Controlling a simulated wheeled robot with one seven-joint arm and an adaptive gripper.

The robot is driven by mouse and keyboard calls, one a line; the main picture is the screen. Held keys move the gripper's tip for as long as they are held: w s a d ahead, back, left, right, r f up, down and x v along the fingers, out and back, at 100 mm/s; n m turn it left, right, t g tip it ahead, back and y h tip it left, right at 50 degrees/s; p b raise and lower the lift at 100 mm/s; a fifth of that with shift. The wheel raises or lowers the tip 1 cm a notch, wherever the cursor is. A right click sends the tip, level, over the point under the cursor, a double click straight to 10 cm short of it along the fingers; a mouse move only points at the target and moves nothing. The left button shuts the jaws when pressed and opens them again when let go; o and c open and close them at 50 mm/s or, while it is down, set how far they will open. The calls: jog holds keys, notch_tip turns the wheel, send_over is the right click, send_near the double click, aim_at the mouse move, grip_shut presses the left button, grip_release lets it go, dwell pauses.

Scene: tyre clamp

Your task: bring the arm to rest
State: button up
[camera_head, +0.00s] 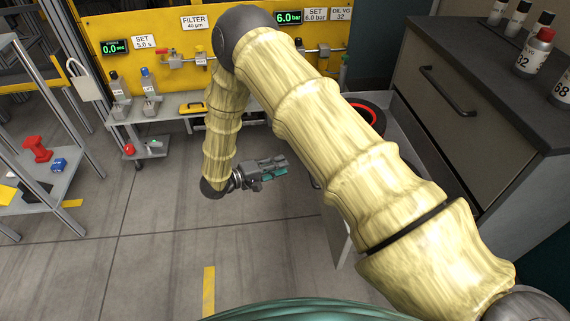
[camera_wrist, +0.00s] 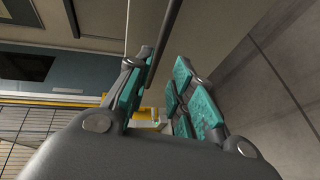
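My gripper (camera_head: 272,170) shows in the middle of the head view at the end of my bent arm, held low over the floor and pointing right. In the wrist view my gripper (camera_wrist: 160,98) has its teal-padded fingers spread apart, with a gap between them and nothing held there. The forearm comes down steeply to it from a high elbow. My upper arm crosses the head view from the lower right and hides part of the bench and panel behind it.
A yellow panel (camera_head: 157,28) with displays and valves stands at the back, above a grey shelf (camera_head: 118,119). A shelf rack (camera_head: 62,187) is at left. A grey drawer cabinet (camera_head: 432,62) with bottles is at right. Floor (camera_head: 150,240) left of my gripper is open.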

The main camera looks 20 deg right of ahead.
dwell(0.5)
jog(key=s+d+f+n+t+y, duration=0.1)
jog(key=s+d+f+t+y, duration=0.25)
jog(key=s+f+y, duration=0.9)
jog(key=s+a+f+m+g+y, duration=0.1)
jog(key=s+a+f+g, duration=0.15)
jog(key=s, duration=0.65)
jog(key=s+a+f+g+y, duration=0.1)
jog(key=s+f, duration=0.2)
jog(key=s, duration=0.6)
jog(key=s+a+r+m+g+y, duration=0.1)
jog(key=s+r+g, duration=0.1)
jog(key=s, duration=0.8)
notch_tip(320, 180, up, 18)
jog(key=p, duration=1.7)
jog(key=shift+f+p, duration=0.2)
jog(key=shift+p, duration=0.1)
jog(key=shift+m, duration=0.3)
